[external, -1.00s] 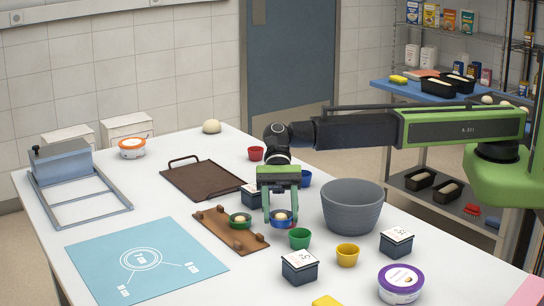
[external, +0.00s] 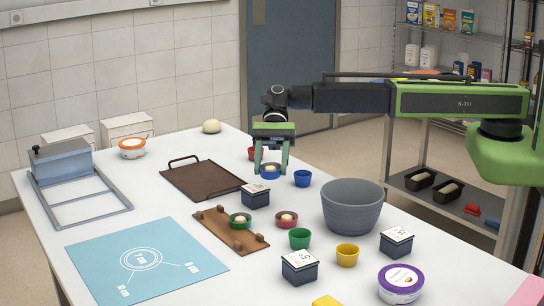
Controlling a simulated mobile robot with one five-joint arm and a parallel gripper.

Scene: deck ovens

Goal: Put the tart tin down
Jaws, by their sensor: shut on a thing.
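My gripper (external: 270,168) is shut on a blue tart tin (external: 270,172) with something pale showing at its top. The tin hangs upright between the fingers behind the dark label box (external: 256,196); I cannot tell its exact height above the table. A second blue tin (external: 302,179) stands just right of it. A red tin (external: 252,154) is partly hidden behind my gripper. A dark red tin (external: 287,220) with a dough ball stands right of the brown wooden board (external: 222,232), and a green tin (external: 240,221) with dough sits on that board.
A grey bowl (external: 352,208) stands to the right. Green (external: 299,239) and yellow (external: 347,255) cups and label boxes (external: 299,267) stand in front. A dark tray (external: 203,181) lies to the left, near a blue mat (external: 145,260).

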